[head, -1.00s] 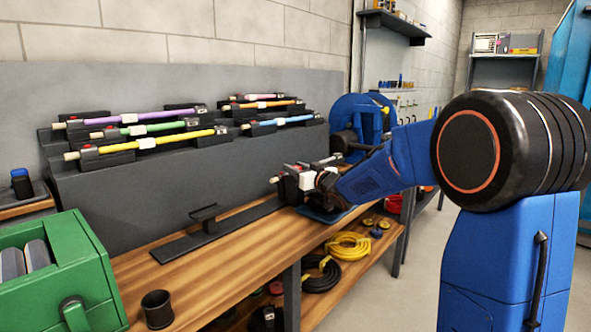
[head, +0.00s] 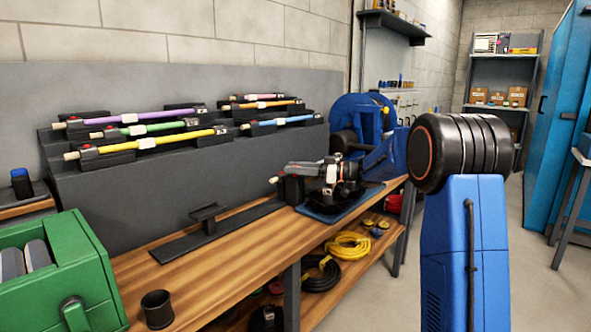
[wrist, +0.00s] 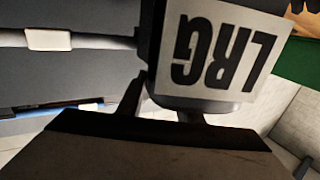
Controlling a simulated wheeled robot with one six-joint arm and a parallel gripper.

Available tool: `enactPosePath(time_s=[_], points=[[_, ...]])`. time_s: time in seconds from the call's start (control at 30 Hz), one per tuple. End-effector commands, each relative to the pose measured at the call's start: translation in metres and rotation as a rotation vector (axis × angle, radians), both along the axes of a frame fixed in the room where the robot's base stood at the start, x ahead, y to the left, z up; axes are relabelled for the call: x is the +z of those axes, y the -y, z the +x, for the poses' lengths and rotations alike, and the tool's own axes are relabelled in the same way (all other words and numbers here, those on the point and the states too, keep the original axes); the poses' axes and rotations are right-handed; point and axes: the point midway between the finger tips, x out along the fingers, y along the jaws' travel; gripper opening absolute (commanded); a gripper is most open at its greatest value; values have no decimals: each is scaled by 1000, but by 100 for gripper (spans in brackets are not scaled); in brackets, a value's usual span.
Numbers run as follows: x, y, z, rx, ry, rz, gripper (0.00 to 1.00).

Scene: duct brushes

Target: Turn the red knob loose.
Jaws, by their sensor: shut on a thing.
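A dark holder block (head: 291,189) stands at the right part of the bench, with a pale rod tip sticking out to its left. A tiny red spot, perhaps the red knob (head: 282,174), shows at its top left; its detail is too small to read. My gripper (head: 345,188) is to the right of the block, shut on a dark tool part with a white label (head: 331,174). In the wrist view the label (wrist: 222,48) reads LRG upside down, with a grey rod (wrist: 90,41) running left. No red knob shows in the wrist view.
A rack (head: 130,185) behind holds several coloured rods. A green box (head: 70,280) and a dark cup (head: 157,309) stand at the near left. An empty black stand (head: 208,232) lies on the bench. A blue round machine (head: 362,120) is behind my gripper.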

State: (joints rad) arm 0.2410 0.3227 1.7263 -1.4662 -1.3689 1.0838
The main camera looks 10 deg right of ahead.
Motion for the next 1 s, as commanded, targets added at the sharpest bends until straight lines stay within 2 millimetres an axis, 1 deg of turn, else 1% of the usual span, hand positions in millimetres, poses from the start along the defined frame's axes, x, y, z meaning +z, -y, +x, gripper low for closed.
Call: enactPosePath(time_s=[0.2,0.5,0.7,1.0], points=[[-1,1,2,207,1,1,10],[-1,0,2,468,2,0,10],[0,0,2,596,3,1,10],[1,-1,1,696,3,0,10]])
